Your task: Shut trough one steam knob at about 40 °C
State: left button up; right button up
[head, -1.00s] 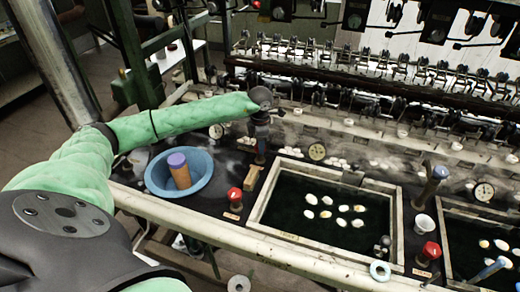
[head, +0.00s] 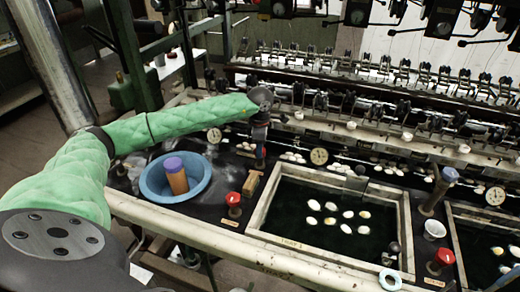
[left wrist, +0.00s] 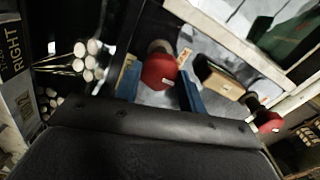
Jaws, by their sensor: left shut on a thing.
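Trough one (head: 270,213) is the framed basin of dark water with several pale cocoons, its front rim labelled. A dial gauge (head: 319,156) stands behind it; I cannot read its needle. My left gripper (head: 261,154) is at the basin's back left corner, pointing down. In the left wrist view its blue fingers (left wrist: 160,88) are on either side of a red knob (left wrist: 158,71), shut on it. The head view mostly hides this knob. A second red knob (head: 233,199) stands free at the basin's left; it also shows in the wrist view (left wrist: 266,119). My right gripper is out of view.
A blue bowl (head: 152,187) with a purple-topped brown cylinder (head: 176,176) is left of the basin. A wooden block (head: 250,184) lies between. A second basin (head: 456,246), a blue-topped post (head: 437,190) and another red knob (head: 442,257) are at right. Reeling machinery fills the back.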

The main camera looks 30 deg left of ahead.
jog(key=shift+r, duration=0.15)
pick_arm(q)
jog(key=o, duration=1)
jog(key=shift+c, duration=0.2)
jog(key=shift+r, duration=0.15)
jog(key=shift+r, duration=0.25)
notch_tip(320, 180, up, 6)
jog(key=shift+f+b, duration=0.1)
jog(key=shift+b, duration=1.15)
jog(key=shift+r, duration=0.65)
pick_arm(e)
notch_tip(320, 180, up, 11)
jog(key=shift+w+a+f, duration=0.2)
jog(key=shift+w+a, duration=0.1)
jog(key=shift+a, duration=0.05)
